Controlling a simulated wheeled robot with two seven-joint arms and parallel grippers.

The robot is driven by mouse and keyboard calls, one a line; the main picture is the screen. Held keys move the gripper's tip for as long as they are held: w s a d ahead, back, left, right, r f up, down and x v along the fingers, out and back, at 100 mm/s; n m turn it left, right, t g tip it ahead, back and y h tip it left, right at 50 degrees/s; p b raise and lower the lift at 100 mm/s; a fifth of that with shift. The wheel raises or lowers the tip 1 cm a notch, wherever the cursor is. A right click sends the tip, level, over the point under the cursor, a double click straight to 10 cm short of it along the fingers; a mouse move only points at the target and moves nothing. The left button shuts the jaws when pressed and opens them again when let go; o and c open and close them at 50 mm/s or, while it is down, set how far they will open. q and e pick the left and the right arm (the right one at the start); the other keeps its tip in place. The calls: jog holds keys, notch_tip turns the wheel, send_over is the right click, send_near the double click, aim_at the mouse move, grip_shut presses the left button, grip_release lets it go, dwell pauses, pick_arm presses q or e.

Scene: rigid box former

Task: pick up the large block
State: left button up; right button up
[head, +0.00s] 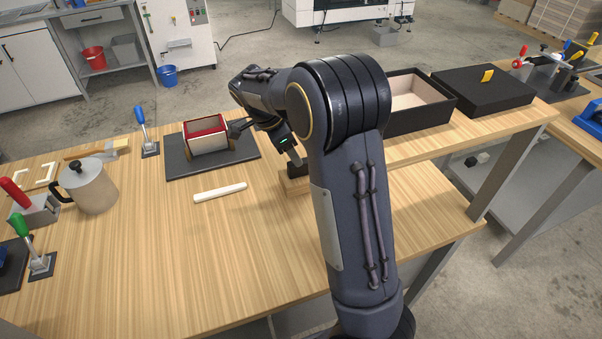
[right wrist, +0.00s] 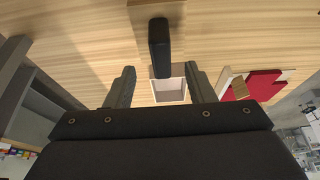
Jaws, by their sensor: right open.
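A wooden block (head: 294,186) with a dark upright handle stands on the bench, partly hidden behind my right arm in the head view. Its black handle (right wrist: 158,45) shows in the right wrist view, ahead of the space between my fingers. My right gripper (right wrist: 160,87) is open, with its two fingers apart and nothing held between them. In the head view my right forearm hides much of the gripper. My left gripper is out of view.
A red-lined box (head: 206,135) sits on a dark mat (head: 180,167). A white bar (head: 220,192) lies in front. A metal pot (head: 92,187) and toggle clamps stand left. An open black box (head: 432,112) and a black lid (head: 483,92) lie right. The front bench is clear.

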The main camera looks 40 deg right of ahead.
aim_at(301, 174)
jog(key=x, duration=0.2)
jog(key=p+x, duration=0.1)
jog(key=x, duration=0.1)
jog(key=shift+d+f, duration=0.25)
jog(key=shift+d, duration=0.2)
jog(key=shift+s+d+f, duration=0.1)
jog(key=shift+d+f, duration=0.05)
jog(key=shift+f, duration=0.35)
grip_shut()
